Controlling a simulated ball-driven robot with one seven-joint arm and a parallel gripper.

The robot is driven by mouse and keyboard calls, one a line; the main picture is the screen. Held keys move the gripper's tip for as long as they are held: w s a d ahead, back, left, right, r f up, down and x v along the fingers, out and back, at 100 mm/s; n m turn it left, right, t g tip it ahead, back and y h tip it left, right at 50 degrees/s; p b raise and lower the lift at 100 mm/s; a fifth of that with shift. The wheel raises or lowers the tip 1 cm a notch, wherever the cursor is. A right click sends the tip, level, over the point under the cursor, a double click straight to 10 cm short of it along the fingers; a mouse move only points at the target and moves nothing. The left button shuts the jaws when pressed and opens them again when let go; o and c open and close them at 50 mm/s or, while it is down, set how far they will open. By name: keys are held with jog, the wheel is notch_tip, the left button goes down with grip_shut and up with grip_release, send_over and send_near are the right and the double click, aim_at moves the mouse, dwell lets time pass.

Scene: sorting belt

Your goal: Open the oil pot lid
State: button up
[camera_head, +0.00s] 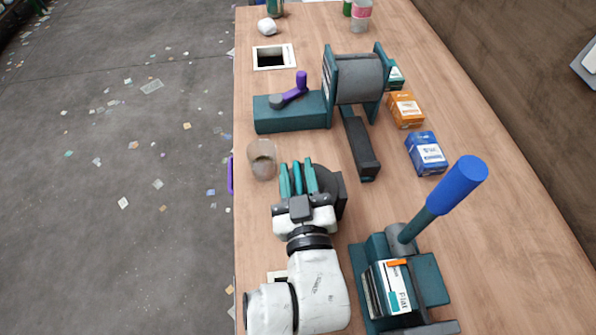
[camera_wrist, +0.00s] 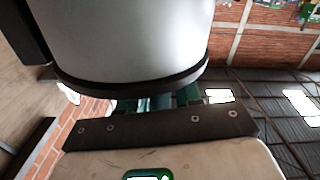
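No pot is marked as the oil pot, so I cannot tell for sure which thing it is. A small beige-brown round pot (camera_head: 262,158) stands near the table's left edge in the head view; I cannot make out a separate lid on it. My gripper (camera_head: 298,172) is just below and right of it, with its teal fingers pointing away up the table. A dark rounded block (camera_head: 328,192) is right beside the fingers. In the wrist view a large pale grey rounded body (camera_wrist: 125,40) with a dark rim hides most of the fingers. Whether they hold anything is hidden.
A teal machine (camera_head: 290,112) with a purple lever and a grey drum (camera_head: 358,78) stands ahead. A teal device (camera_head: 420,275) with a blue-handled lever (camera_head: 458,187) is at right. Orange (camera_head: 406,110) and blue (camera_head: 427,155) boxes lie on the wooden table (camera_head: 490,140).

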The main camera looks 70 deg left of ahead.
grip_shut()
jog(key=shift+w+r, duration=0.1)
jog(key=shift+w, duration=0.05)
dwell(0.4)
